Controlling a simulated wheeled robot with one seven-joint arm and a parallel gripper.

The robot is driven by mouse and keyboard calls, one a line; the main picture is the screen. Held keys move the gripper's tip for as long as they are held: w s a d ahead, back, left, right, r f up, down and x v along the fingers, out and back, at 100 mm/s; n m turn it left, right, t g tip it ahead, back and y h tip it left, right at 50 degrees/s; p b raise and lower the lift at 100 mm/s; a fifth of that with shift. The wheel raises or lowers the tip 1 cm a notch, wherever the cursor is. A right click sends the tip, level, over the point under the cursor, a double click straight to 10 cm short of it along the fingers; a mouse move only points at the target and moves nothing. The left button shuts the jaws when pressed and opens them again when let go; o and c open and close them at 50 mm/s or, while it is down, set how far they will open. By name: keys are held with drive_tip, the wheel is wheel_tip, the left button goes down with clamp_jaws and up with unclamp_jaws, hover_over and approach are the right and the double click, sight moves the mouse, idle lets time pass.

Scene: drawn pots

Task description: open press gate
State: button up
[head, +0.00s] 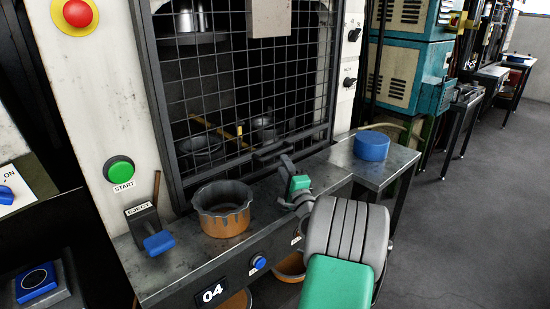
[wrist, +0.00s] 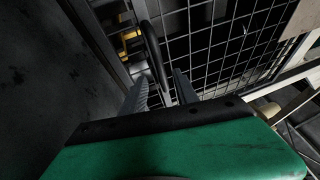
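The press gate (head: 245,70) is a dark wire-mesh panel in a dark frame, down across the press opening. Its dark bar handle (head: 270,151) is at the lower edge. In the wrist view the handle (wrist: 152,52) runs lengthwise between my two fingers, with gaps beside it. The mesh (wrist: 215,45) fills the space behind it. My gripper (head: 287,160) is at the right end of the handle in the head view. In the wrist view my gripper (wrist: 160,92) is open. Whether a finger touches the handle is hard to tell.
An orange-brown pot (head: 224,222) stands on the metal ledge, left of my arm. An eject lever (head: 158,242) and a green start button (head: 120,170) are further left. A blue cylinder (head: 372,145) sits on the side table (head: 340,155) at right. Open floor (head: 470,220) lies right.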

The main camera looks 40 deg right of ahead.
sight(277, 154)
drive_tip(key=p+x, duration=0.1)
drive_tip(key=x, duration=0.6)
drive_tip(key=shift+w+a, duration=0.1)
drive_tip(key=shift+a, duration=0.1)
drive_tip(key=shift+r, duration=0.1)
clamp_jaws()
idle(0.9)
